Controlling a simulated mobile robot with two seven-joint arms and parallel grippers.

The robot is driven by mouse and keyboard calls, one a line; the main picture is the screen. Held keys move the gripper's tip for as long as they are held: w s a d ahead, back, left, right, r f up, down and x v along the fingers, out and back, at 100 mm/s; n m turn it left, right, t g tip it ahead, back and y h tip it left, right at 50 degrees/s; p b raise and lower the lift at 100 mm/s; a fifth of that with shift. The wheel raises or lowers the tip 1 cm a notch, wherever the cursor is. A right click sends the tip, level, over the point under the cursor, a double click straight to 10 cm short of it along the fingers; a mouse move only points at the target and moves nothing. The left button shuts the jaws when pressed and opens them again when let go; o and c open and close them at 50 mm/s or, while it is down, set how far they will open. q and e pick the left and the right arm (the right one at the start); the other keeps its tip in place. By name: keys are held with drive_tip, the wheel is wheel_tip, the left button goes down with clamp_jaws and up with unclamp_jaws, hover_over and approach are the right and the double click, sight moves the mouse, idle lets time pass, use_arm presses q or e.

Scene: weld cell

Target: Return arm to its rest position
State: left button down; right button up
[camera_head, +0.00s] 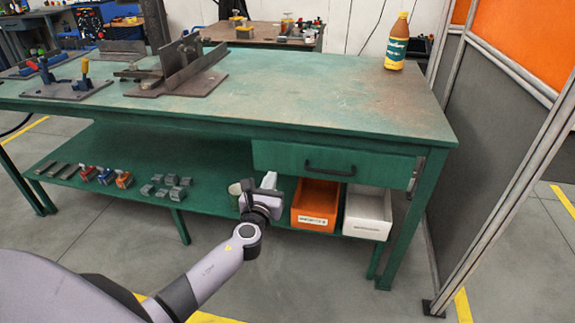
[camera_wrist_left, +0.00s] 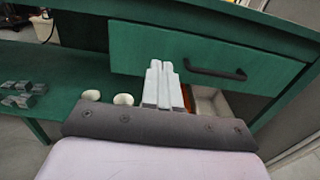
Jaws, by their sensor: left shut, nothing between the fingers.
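My left arm comes in from the lower left in the head view. Its gripper (camera_head: 269,181) is in front of the green workbench (camera_head: 330,98), below the tabletop and left of the drawer handle. In the left wrist view the two pale fingers (camera_wrist_left: 163,72) lie together, shut and empty. The closed green drawer (camera_wrist_left: 225,66) is just beyond them; its dark handle (camera_wrist_left: 214,70) is to their right. My right gripper is in neither view.
On the lower shelf are an orange bin (camera_head: 316,204), a white bin (camera_head: 367,213), a pale cup (camera_head: 235,190) and several metal blocks (camera_head: 165,186). A bottle (camera_head: 396,42) and metal fixtures (camera_head: 180,66) stand on top. A partition (camera_head: 500,130) is at right. The floor in front is clear.

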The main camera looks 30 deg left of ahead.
use_arm(q)
drive_tip(key=shift+s, duration=0.1)
drive_tip(key=s+d+f+n+g+h, duration=0.1)
drive_tip(key=s+d+f+n+g, duration=0.15)
drive_tip(key=s+f+n, duration=0.35)
drive_tip(key=s+d+f+n+g+h, duration=0.2)
drive_tip(key=s+d+f+n, duration=0.15)
drive_tip(key=s+n, duration=0.4)
drive_tip(key=s+d+f+n+g+h, duration=0.1)
drive_tip(key=s+d+n+h, duration=0.1)
drive_tip(key=s+d+n, duration=0.4)
drive_tip(key=s+d+f+n+g+h, duration=0.1)
drive_tip(key=s+d+f+n+h, duration=0.1)
drive_tip(key=s+n, duration=0.65)
wheel_tip(320, 180, up, 14)
drive_tip(key=s+a+n+p, duration=0.1)
drive_tip(key=n+p, duration=0.1)
drive_tip(key=p, duration=1.4)
drive_tip(key=shift+g, duration=0.25)
